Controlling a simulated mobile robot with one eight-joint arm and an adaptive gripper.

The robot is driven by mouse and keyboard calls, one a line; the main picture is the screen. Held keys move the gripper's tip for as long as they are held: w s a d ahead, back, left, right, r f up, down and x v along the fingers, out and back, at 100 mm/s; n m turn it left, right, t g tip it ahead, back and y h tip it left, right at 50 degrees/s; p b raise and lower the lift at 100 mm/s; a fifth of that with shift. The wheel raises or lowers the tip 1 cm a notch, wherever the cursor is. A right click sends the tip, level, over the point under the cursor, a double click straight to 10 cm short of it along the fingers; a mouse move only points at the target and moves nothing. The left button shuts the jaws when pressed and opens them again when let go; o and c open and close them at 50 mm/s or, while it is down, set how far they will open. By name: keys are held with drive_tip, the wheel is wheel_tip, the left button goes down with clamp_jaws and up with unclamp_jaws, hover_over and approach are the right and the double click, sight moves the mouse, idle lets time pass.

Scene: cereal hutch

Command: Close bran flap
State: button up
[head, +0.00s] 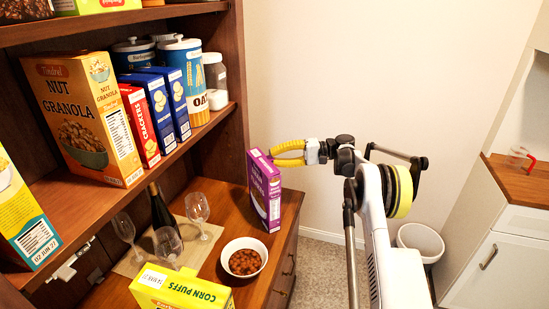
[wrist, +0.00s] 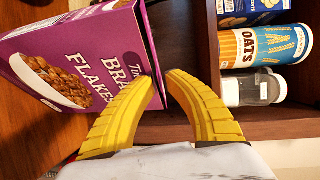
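The purple bran flakes box (head: 265,195) stands upright at the right end of the wooden counter. Its printed front also fills the upper left of the wrist view (wrist: 95,60). My gripper (head: 273,156) has yellow fingers and is at the top right edge of the box in the head view. The flap's exact position is not clear.
A bowl of cereal (head: 244,258), a yellow corn puffs box (head: 180,290), wine glasses (head: 198,210) and a dark bottle (head: 161,212) stand left of the bran box. The shelf above holds a nut granola box (head: 85,115) and an oats canister (wrist: 262,46). Open space lies to the right.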

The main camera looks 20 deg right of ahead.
drive_tip(key=shift+o, duration=0.3)
drive_tip(key=v, duration=1.2)
drive_tip(key=shift+r, duration=0.1)
